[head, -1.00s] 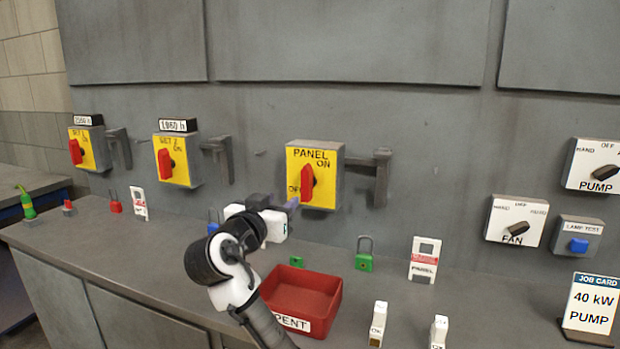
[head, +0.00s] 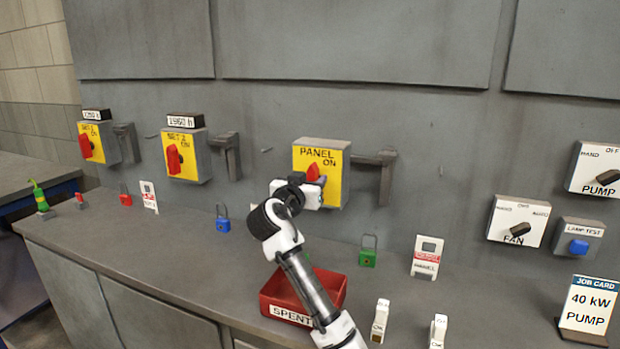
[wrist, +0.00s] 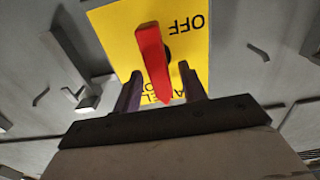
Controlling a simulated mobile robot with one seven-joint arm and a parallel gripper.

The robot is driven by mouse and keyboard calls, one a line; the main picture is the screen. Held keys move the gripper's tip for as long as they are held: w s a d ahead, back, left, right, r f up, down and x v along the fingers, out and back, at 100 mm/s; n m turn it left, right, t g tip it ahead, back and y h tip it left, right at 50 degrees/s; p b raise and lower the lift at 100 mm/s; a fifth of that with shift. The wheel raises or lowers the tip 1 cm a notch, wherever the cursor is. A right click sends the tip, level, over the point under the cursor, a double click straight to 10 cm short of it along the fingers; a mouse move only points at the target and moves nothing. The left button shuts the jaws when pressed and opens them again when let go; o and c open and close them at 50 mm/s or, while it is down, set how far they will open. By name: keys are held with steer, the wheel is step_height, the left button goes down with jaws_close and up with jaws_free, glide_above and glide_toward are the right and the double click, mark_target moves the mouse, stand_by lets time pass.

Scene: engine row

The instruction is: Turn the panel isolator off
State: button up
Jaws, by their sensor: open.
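The panel isolator (head: 340,183) is a yellow box on the grey wall, marked PANEL and ON, with a red handle (head: 313,172). My gripper (head: 318,190) is in front of it and hides the handle's lower part. In the wrist view the red handle (wrist: 152,60) stands before the yellow plate (wrist: 120,42), which reads OFF in upside-down letters. The handle's lower end lies between the fingers of my open gripper (wrist: 158,88). A gap shows on each side, and I cannot tell whether a finger touches it.
A grey bracket (head: 386,180) juts from the wall right of the isolator. Two similar isolators (head: 186,157) (head: 97,143) are to the left. A red SPENT bin (head: 335,290), a green padlock (head: 368,252) and a PANEL tag (head: 427,258) are on the ledge below.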

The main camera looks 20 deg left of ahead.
jaws_close()
steer(key=shift+n, duration=0.3)
steer(key=shift+a+f+n+p, duration=0.25)
steer(key=shift+n+p, duration=0.45)
steer(key=shift+n, duration=2.2)
steer(key=shift+a+f+n+p, duration=0.25)
steer(key=shift+n+p, duration=0.45)
steer(key=shift+n, duration=2.2)
steer(key=shift+a+f+n+p, duration=0.25)
steer(key=shift+n+p, duration=0.45)
steer(key=shift+n, duration=2.2)
